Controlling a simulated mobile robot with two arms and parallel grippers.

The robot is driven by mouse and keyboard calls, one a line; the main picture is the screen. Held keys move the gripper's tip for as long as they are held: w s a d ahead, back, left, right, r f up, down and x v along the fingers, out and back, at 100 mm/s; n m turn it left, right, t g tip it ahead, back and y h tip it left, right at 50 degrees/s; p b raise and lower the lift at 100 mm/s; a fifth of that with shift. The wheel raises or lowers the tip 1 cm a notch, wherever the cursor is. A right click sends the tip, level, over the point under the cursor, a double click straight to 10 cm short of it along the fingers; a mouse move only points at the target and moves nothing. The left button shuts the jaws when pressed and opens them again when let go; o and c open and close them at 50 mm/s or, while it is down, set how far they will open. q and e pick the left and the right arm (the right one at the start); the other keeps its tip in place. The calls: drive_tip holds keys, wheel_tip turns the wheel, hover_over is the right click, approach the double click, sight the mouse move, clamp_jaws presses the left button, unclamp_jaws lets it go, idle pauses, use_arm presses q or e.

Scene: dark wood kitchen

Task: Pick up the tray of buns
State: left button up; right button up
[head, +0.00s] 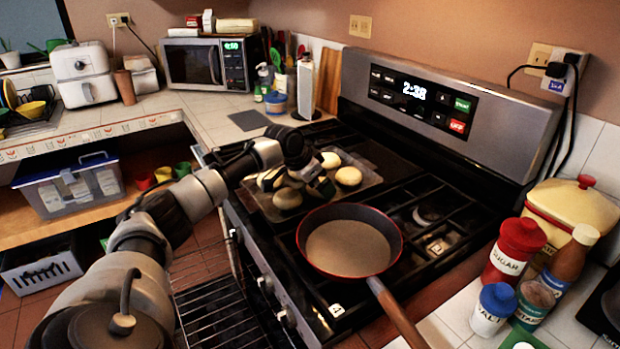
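The tray of buns (345,197) lies on the left part of the stove top. Several pale round buns sit on it, with one bun (348,176) near its right side and another (330,160) at the back. My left arm reaches in from the lower left, and its dark gripper (318,184) is low over the middle of the tray, among the buns. The wrist hides part of the tray and some buns. I cannot tell whether the fingers are open or touch anything. My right gripper is not in view.
A red-rimmed pan (348,245) stands just in front of the tray, its wooden handle toward the lower right. The stove's control panel (440,100) rises behind. An oven rack (225,305) sticks out below the stove front. Jars (515,250) crowd the right counter.

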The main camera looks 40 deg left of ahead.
use_arm(q)
drive_tip(key=shift+w+d+f, duration=0.1)
drive_tip(key=shift+w+f, duration=0.25)
drive_tip(key=shift+f, duration=0.1)
drive_tip(key=shift+s, duration=0.1)
drive_tip(key=shift+c, duration=0.2)
drive_tip(key=c, duration=1.2)
drive_tip(key=shift+r, duration=0.15)
drive_tip(key=shift+c, duration=0.8)
drive_tip(key=shift+r, duration=0.1)
